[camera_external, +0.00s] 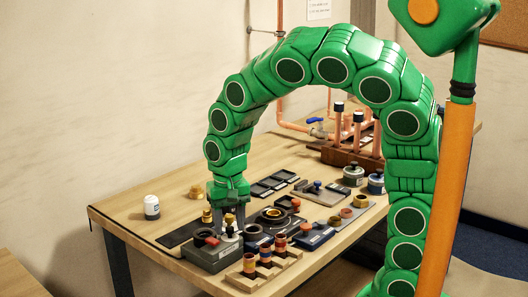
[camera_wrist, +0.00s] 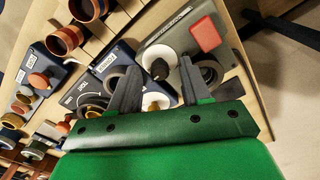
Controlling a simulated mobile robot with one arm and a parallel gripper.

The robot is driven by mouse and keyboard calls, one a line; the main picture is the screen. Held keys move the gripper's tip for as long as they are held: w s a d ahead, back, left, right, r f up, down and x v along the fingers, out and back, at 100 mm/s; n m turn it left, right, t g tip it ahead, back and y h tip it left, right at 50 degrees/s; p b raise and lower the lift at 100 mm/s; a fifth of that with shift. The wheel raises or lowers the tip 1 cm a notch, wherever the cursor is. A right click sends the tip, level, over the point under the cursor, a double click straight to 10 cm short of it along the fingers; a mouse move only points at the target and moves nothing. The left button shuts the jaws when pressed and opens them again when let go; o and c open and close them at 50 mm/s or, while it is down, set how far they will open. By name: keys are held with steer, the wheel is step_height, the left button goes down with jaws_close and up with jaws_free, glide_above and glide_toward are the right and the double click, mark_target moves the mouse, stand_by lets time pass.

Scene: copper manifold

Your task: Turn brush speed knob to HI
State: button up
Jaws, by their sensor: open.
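My gripper (camera_wrist: 159,66) is open in the wrist view, with its two dark fingers spread over a grey box (camera_wrist: 172,38) that carries a label strip. A white round disc (camera_wrist: 156,102) shows lower down between the fingers. I cannot read the label or a knob setting, so I cannot tell for sure which one is the brush speed knob. In the external view my gripper (camera_external: 230,222) points down over the grey box (camera_external: 205,259) at the table's front edge. The fingers partly hide the knob there.
A red square button (camera_wrist: 205,33) and a black ring (camera_wrist: 210,73) sit on the same box. Dark labelled boxes with knobs stand close beside it. A white-capped jar (camera_external: 152,207) stands on clear wood at left.

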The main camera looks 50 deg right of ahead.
mark_target(231, 225)
step_height(231, 225, up, 8)
steer(key=shift+f, duration=0.1)
stand_by(0.4)
steer(key=shift+s, duration=0.1)
steer(key=s+a+r+n+t+y, duration=0.1)
steer(key=s+a+r+n+y, duration=0.15)
steer(key=s+r+n, duration=0.4)
steer(key=s+d+f+g+h, duration=0.1)
steer(key=s+d+f, duration=0.1)
steer(key=s+d, duration=0.6)
steer(key=s+d+f+g+h, duration=0.1)
steer(key=s+d+f, duration=0.2)
steer(key=s+d, duration=0.5)
steer(key=s, duration=0.2)
steer(key=shift+s+d+f+m+g, duration=0.25)
steer(key=shift+s+f+m+g, duration=0.05)
steer(key=shift+f+m+g, duration=0.1)
steer(key=shift+o, duration=0.4)
steer(key=shift+h, duration=0.25)
